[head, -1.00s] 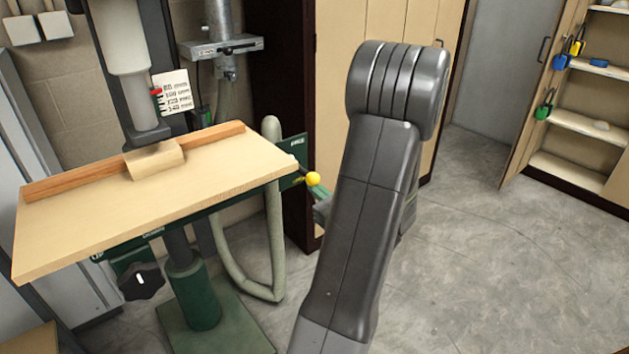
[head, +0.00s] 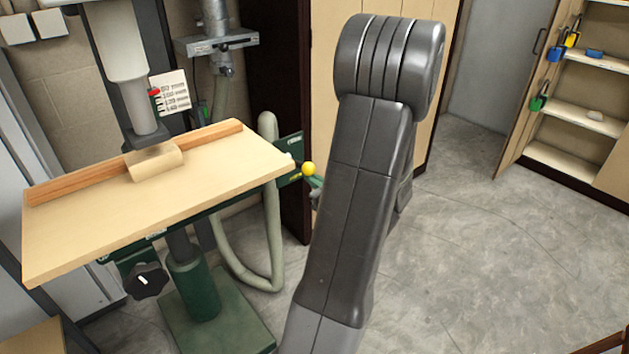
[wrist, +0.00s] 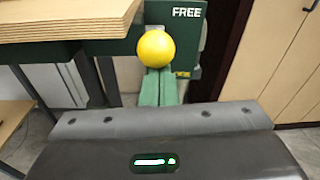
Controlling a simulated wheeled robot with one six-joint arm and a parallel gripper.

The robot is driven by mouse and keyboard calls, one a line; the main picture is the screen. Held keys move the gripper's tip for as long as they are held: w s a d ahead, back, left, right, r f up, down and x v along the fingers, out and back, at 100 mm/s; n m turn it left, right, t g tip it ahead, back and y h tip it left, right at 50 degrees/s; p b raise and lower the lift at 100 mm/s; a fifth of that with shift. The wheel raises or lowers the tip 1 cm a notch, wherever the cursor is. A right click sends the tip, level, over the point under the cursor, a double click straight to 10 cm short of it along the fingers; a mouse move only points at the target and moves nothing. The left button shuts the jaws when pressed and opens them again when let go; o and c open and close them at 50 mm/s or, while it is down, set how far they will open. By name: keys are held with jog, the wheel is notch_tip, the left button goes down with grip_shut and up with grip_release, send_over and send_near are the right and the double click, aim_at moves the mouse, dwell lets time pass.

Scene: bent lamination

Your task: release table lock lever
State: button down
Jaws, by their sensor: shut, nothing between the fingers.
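The lock lever's yellow ball knob (head: 308,169) is just off the right end of the wooden drill-press table (head: 75,235). In the wrist view the knob (wrist: 155,48) stands before a green plate (wrist: 188,14) marked FREE. My gripper (wrist: 158,76) reaches up to the knob from below in that view, its two green fingers side by side and shut, with nothing between them. The knob hides the fingertips, so I cannot tell whether they touch it. In the head view my arm hides most of my gripper (head: 316,183). The lever's shaft is mostly hidden.
A wooden fence (head: 60,184) and a wood block (head: 155,163) are on the table under the drill head. A black knob (head: 147,280) hangs below the table. A grey hose (head: 272,225) runs behind it. Grey floor (head: 470,240) is clear at right.

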jog(key=shift+w+r, duration=0.1)
jog(key=shift+r, duration=0.05)
notch_tip(320, 180, down, 5)
jog(key=b, duration=0.5)
jog(key=r+p+v, duration=0.1)
jog(key=v, duration=0.8)
jog(key=shift+d+r, duration=0.2)
jog(key=shift+r, duration=0.15)
jog(key=shift+a, duration=0.1)
jog(key=w+a+f+t+y+b, duration=0.1)
jog(key=w+a+f+t+b, duration=0.1)
jog(key=w+a+b, duration=0.2)
jog(key=w+a, duration=0.2)
jog(key=w, duration=0.2)
jog(key=shift+f+t+y, duration=0.3)
jog(key=shift+f+t, duration=0.1)
